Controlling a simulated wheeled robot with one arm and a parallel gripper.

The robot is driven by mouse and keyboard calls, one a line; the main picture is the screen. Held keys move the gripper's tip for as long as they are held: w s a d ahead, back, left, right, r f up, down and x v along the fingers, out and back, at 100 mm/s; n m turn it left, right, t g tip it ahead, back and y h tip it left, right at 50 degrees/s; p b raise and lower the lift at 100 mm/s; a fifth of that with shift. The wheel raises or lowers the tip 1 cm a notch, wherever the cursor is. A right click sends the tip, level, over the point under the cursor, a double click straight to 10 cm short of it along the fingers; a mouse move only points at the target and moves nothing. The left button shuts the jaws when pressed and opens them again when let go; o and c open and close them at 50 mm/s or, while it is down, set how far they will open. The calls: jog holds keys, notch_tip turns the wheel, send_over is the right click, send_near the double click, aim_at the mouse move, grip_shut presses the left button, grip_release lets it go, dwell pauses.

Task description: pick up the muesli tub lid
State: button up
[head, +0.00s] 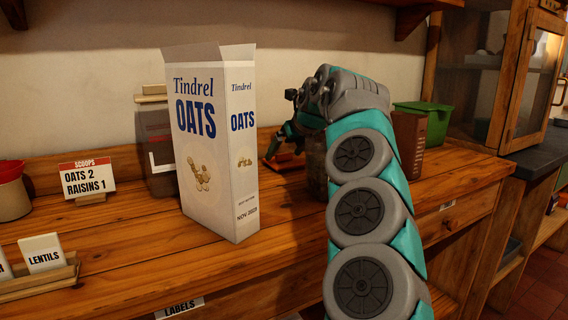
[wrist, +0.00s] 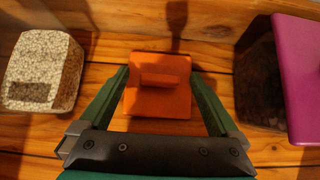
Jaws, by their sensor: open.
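An orange square lid (wrist: 158,100) with a raised bar handle lies flat on the wooden counter in the wrist view. I take it to be the muesli tub lid; no label shows on it. In the head view it is a small orange patch (head: 287,161), partly hidden by my gripper. My gripper (wrist: 161,74) is open, with one green finger on each side of the lid. Neither finger clearly touches it, and its height above the counter is hard to judge. In the head view my gripper (head: 283,143) reaches down behind the oats box.
A speckled beige container (wrist: 42,70) stands left of the lid, and a dark tub with a purple lid (wrist: 300,70) stands right. A tall Tindrel Oats box (head: 212,140) stands near my arm. A green bin (head: 428,122) is at right. The wall is close behind.

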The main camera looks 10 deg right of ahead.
jog(key=c, duration=1.4)
jog(key=shift+r, duration=0.2)
jog(key=shift+c, duration=0.2)
